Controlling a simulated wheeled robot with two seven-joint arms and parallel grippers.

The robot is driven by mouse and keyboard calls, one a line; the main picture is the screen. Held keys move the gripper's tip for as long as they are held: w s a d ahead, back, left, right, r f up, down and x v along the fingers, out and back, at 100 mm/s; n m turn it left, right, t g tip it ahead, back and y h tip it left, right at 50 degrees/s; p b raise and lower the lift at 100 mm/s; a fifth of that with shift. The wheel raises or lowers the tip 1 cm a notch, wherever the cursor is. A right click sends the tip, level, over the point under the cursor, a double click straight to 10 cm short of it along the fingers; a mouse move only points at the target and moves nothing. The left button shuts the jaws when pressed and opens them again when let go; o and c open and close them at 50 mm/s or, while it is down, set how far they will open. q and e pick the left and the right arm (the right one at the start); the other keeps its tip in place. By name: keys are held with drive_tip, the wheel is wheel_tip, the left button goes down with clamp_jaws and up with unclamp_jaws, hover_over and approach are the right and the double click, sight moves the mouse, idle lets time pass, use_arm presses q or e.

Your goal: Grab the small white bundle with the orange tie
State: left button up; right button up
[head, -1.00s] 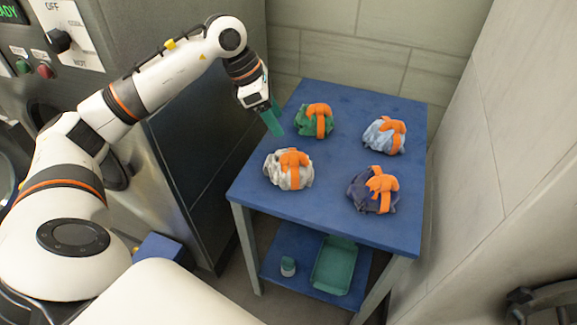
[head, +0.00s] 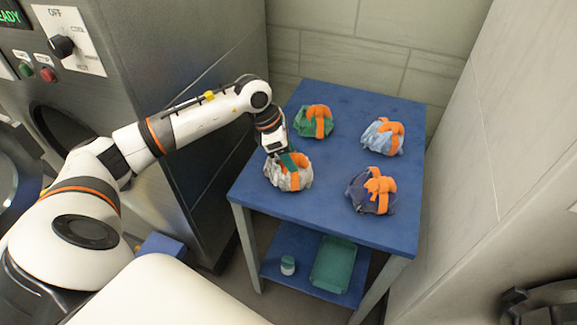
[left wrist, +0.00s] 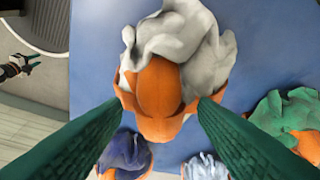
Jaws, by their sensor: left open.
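The small white bundle with the orange tie (head: 294,180) sits on the blue table at its front left. In the left wrist view the white bundle (left wrist: 170,70) fills the upper middle, its orange tie facing the fingers. My left gripper (head: 287,161) is right over the bundle and hides part of its top. Its green fingers (left wrist: 161,108) are open, one on each side of the orange tie. Whether they touch it I cannot tell.
The blue table (head: 325,215) also holds a green bundle (head: 303,124), a light blue bundle (head: 376,139) and a dark blue bundle (head: 360,192), all orange-tied. A steel machine (head: 200,90) stands left and a wall (head: 490,150) right. A teal tray (head: 334,265) is on the lower shelf.

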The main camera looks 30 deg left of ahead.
use_arm(q)
clamp_jaws()
drive_tip(key=shift+r, duration=0.1)
idle(0.3)
